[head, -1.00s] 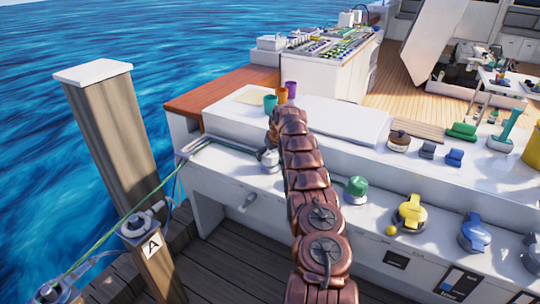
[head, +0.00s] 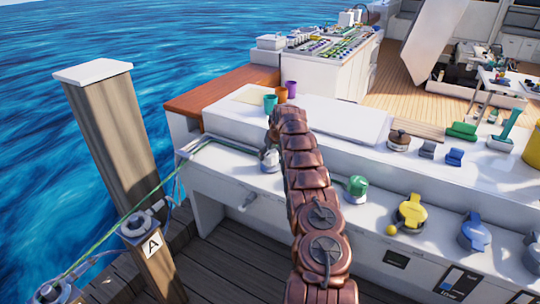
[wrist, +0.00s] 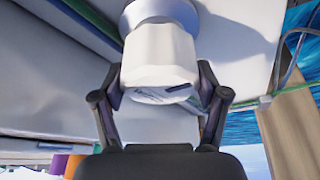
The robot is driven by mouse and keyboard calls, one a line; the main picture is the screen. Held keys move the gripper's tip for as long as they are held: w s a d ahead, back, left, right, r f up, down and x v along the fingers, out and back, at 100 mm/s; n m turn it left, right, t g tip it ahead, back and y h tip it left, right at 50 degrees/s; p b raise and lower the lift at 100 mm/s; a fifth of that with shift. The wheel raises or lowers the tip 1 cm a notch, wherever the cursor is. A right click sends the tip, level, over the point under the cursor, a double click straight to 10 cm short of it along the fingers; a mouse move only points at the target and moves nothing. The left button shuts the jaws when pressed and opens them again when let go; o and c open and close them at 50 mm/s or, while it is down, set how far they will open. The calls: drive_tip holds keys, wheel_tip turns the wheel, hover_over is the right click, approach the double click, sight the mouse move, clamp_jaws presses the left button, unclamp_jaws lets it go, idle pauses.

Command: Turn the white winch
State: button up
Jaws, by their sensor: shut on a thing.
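The white winch (wrist: 160,50) fills the upper middle of the wrist view, with a faceted white cap on a round base. My gripper (wrist: 158,88) has one dark finger on each side of the cap and is shut on it. In the head view the white winch (head: 270,160) sits on the white side deck at the left, beside the green rope. My copper-coloured arm reaches over the deck there and hides part of the winch and most of the gripper.
A green winch (head: 357,187), a yellow winch (head: 411,212) and a blue winch (head: 474,233) stand to the right along the deck. Three cups (head: 281,96) stand behind my gripper. A wooden post (head: 110,135) and the green rope (head: 145,200) are at the left.

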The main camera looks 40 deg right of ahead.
drive_tip(key=shift+a+f, duration=0.1)
drive_tip(key=shift+a+m+b, duration=0.1)
drive_tip(key=shift+m+b, duration=0.4)
drive_tip(key=shift+m, duration=0.1)
drive_tip(key=shift+w+m+g+h+b, duration=0.1)
drive_tip(key=shift+m+g+h+b, duration=0.25)
drive_tip(key=shift+m+h, duration=0.45)
drive_tip(key=m, duration=0.4)
drive_tip(key=shift+g+h, duration=0.35)
drive_tip(key=shift+h, duration=0.05)
drive_tip(key=shift+m+b, duration=0.3)
drive_tip(key=shift+m, duration=0.2)
drive_tip(key=o, duration=1.2)
drive_tip(key=shift+c, duration=0.2)
